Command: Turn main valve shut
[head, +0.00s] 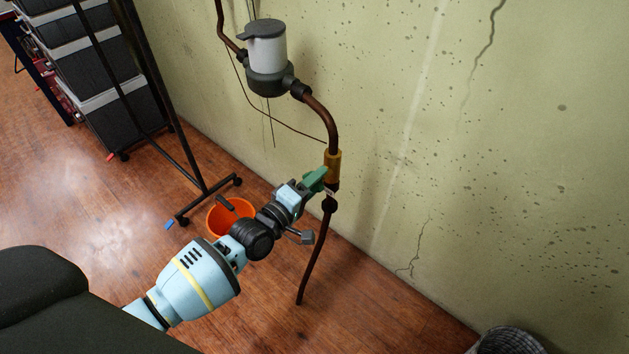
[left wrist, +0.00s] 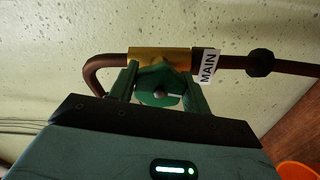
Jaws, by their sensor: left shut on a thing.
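The main valve has a brass body (head: 333,163) on a copper pipe that runs down the wall. The brass body also shows in the left wrist view (left wrist: 160,56), beside a white tag (left wrist: 208,66) reading MAIN. My left gripper (head: 313,181) reaches the valve from the lower left. In the left wrist view, my left gripper (left wrist: 160,90) has a finger on either side of the green valve handle (left wrist: 159,84) and is shut on it. The gripper partly hides the handle, so its exact angle to the pipe is hard to tell. My right gripper is not in view.
A grey and white meter (head: 267,58) sits on the pipe above the valve. An orange bucket (head: 232,213) stands on the wooden floor behind my left forearm. A black wheeled rack (head: 205,190) and stacked bins (head: 105,90) are at the left. The concrete wall is close behind the pipe.

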